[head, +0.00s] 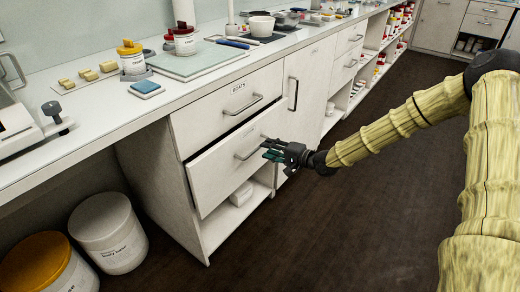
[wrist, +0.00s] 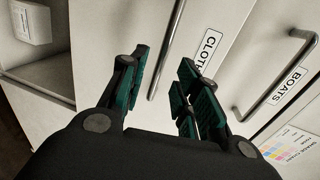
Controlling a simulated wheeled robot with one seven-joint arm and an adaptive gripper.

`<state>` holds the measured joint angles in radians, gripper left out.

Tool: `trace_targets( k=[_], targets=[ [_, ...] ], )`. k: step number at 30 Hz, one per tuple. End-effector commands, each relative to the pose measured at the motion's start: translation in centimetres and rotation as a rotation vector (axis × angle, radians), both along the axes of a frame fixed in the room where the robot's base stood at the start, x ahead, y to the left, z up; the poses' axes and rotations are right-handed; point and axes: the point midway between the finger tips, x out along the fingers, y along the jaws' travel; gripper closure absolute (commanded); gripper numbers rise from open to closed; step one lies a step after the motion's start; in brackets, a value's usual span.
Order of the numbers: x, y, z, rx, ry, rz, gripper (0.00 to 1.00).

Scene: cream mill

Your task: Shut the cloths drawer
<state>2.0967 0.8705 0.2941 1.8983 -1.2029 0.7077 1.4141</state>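The cloths drawer (head: 222,172) is the white front below the top drawer in the head view. It stands a little out, with a dark gap along its top edge. Its bar handle (head: 250,149) shows just left of my gripper (head: 272,149). In the wrist view, the drawer's label (wrist: 208,48) reads "CLOTH", partly hidden by a finger. My gripper (wrist: 160,65) is open, its green-padded fingers apart. The handle (wrist: 165,55) appears between the fingers in that view; I cannot tell whether they touch it.
The boats drawer (head: 228,107) above looks closed, with its own handle (wrist: 275,75). A tall cupboard door (head: 308,92) is to the right. Two tubs (head: 108,232) (head: 50,265) stand at left.

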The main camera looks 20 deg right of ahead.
Motion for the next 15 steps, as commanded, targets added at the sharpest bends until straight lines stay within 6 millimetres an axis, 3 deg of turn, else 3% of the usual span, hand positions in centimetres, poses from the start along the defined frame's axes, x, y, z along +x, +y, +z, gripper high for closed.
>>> trace_targets(
  k=[6,15],
  targets=[
    [2.6,1.7,-0.9,-0.003,0.001,0.000,0.68],
    [4.1,2.6,-1.1,-0.002,0.000,-0.001,0.68]
  ],
)
